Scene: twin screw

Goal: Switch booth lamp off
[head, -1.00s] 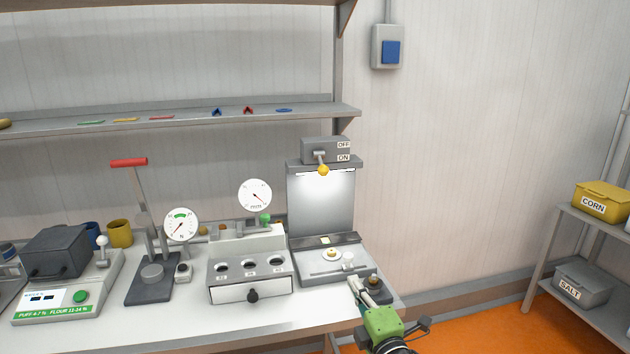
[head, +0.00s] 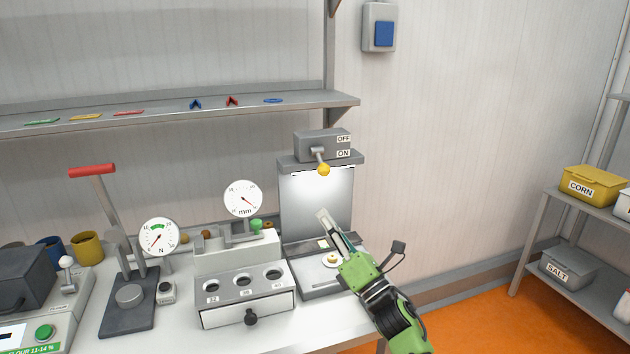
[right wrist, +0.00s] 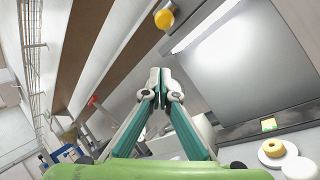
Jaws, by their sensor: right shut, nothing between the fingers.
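The booth lamp's switch box (head: 322,145) is grey, with OFF and ON labels on its right side. Its lever ends in a yellow knob (head: 323,170), which points down by the ON label. The booth (head: 318,195) below is brightly lit. My right gripper (head: 322,215) is shut and empty, in front of the booth and below the knob, apart from it. In the right wrist view the yellow knob (right wrist: 164,19) is at the top, beyond the shut fingertips (right wrist: 160,75). My left gripper is not in view.
A plate with a ring-shaped piece (head: 331,260) lies in the booth. Left of it are a dial gauge (head: 243,199), a drawer unit (head: 249,312) and a press with a red handle (head: 92,170). The shelf (head: 200,113) ends near the switch box.

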